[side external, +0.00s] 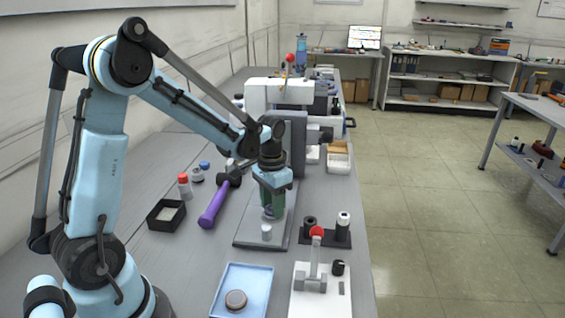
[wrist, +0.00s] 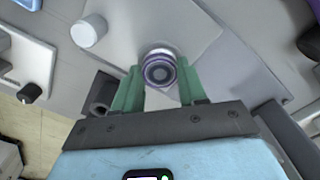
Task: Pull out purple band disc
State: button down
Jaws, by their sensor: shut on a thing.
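The purple band disc (wrist: 159,71) shows end-on in the wrist view, with a dark ringed centre and a purple rim. It sits between the green fingers of my gripper (wrist: 157,82), which is shut on it. In the side view my gripper (side external: 270,208) points down over the grey base plate (side external: 250,236) of the spark stand, beside its dark upright column (side external: 296,150). The fingers mostly hide the disc there. I cannot tell whether the disc still touches the stand.
A small white cylinder (side external: 267,232) stands on the base plate in front of my gripper. A blue tray (side external: 262,283) holding a brown disc (side external: 236,300) is nearer. A lever fixture (side external: 317,262), a black holder (side external: 337,240), a purple-handled hammer (side external: 214,205) and a black box (side external: 165,225) surround it.

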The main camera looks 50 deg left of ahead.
jog(key=shift+r, duration=0.15)
jog(key=shift+r, duration=1.7)
